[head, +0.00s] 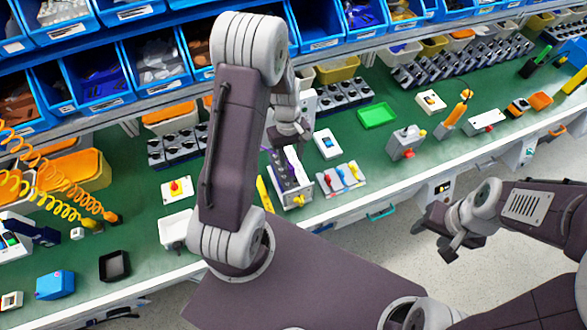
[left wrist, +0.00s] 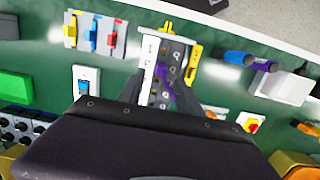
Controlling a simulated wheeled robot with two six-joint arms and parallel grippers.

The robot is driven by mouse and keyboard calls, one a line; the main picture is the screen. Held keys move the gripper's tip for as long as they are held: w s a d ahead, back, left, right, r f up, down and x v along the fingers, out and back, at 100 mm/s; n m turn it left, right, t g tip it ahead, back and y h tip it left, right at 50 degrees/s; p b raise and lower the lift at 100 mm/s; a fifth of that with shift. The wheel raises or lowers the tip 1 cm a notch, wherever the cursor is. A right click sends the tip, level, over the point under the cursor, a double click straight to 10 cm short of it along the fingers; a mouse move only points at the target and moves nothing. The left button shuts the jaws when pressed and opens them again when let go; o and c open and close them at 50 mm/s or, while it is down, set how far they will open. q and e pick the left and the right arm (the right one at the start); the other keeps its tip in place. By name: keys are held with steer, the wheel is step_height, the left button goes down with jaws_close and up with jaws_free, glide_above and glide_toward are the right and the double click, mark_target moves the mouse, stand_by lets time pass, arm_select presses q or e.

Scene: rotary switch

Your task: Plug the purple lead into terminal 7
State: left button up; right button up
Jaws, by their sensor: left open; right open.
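The grey terminal block (head: 293,197) stands near the front edge of the green bench, beside a yellow bar. In the left wrist view the block (left wrist: 150,52) shows a white labelled side and a row of dark terminals. I cannot read which one is 7. A purple lead (left wrist: 164,74) lies over the terminals, and part of it shows in the head view (head: 292,157). My left gripper (head: 291,136) is above the block, open, its fingers (left wrist: 158,93) on either side of the block and the purple lead. My right gripper (head: 443,238) is open and empty, away from the bench.
A panel of red, blue and yellow switches (head: 341,179) stands right of the block. A blue rocker switch (head: 326,143) and a green tray (head: 377,115) are behind it. Blue bins line the back. Free floor lies in front of the bench on the right.

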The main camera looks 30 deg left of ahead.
mark_target(291, 167)
arm_select(q)
steer(key=f, duration=0.2)
steer(key=s+f+p, duration=0.1)
steer(key=f, duration=0.1)
steer(key=shift+d, duration=0.25)
steer(key=shift+f, duration=0.3)
steer(key=shift+w+d+f, duration=0.1)
steer(key=shift+w+f, duration=0.05)
steer(key=shift+w, duration=0.05)
steer(key=shift+s, duration=0.1)
jaws_close()
